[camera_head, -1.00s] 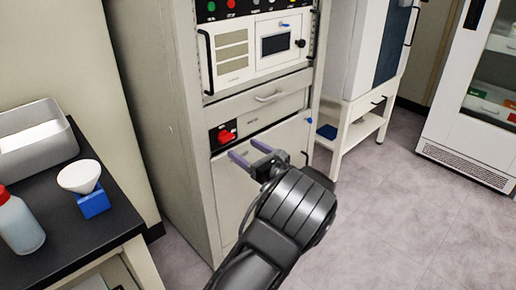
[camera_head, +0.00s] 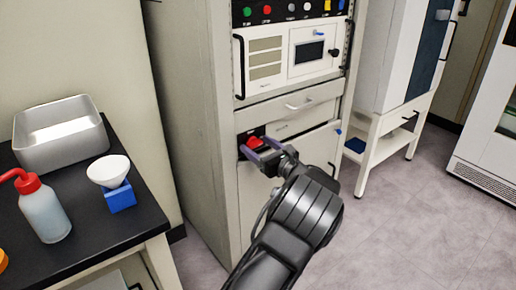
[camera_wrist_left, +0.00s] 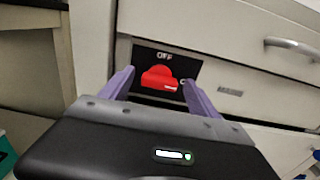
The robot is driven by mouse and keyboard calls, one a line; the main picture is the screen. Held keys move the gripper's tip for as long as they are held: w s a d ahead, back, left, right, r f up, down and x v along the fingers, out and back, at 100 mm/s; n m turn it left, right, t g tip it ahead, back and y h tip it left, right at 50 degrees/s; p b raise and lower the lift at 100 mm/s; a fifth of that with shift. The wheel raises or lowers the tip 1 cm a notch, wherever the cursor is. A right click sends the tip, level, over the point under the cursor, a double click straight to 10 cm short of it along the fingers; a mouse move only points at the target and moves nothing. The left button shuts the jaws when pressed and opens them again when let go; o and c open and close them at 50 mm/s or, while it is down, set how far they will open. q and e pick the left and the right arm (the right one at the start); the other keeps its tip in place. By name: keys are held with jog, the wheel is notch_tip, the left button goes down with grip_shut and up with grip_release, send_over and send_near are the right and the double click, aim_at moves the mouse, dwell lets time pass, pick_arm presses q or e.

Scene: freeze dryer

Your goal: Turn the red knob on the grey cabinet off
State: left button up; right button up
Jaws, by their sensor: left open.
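The grey cabinet (camera_head: 195,130) stands in the middle of the head view. Its red knob (camera_head: 255,141) sits on a small black panel on the front, below a drawer. In the left wrist view the red knob (camera_wrist_left: 160,77) lies between the two purple fingers, with "OFF" printed above it and another label partly hidden at its right. My left gripper (camera_head: 260,153) is open in front of the knob, one finger on each side; it also shows in the left wrist view (camera_wrist_left: 158,88). I cannot tell whether the fingers touch the knob. My right gripper is not in view.
A black-topped bench (camera_head: 95,225) at the left holds a metal tray (camera_head: 60,152), a wash bottle (camera_head: 47,212) and a white funnel on a blue block (camera_head: 120,197). A drawer handle (camera_head: 299,104) projects above the knob. Open floor lies at the right.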

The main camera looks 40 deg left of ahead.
pick_arm(q)
jog(key=shift+a, duration=0.2)
jog(key=shift+c, duration=0.3)
jog(key=c, duration=1.3)
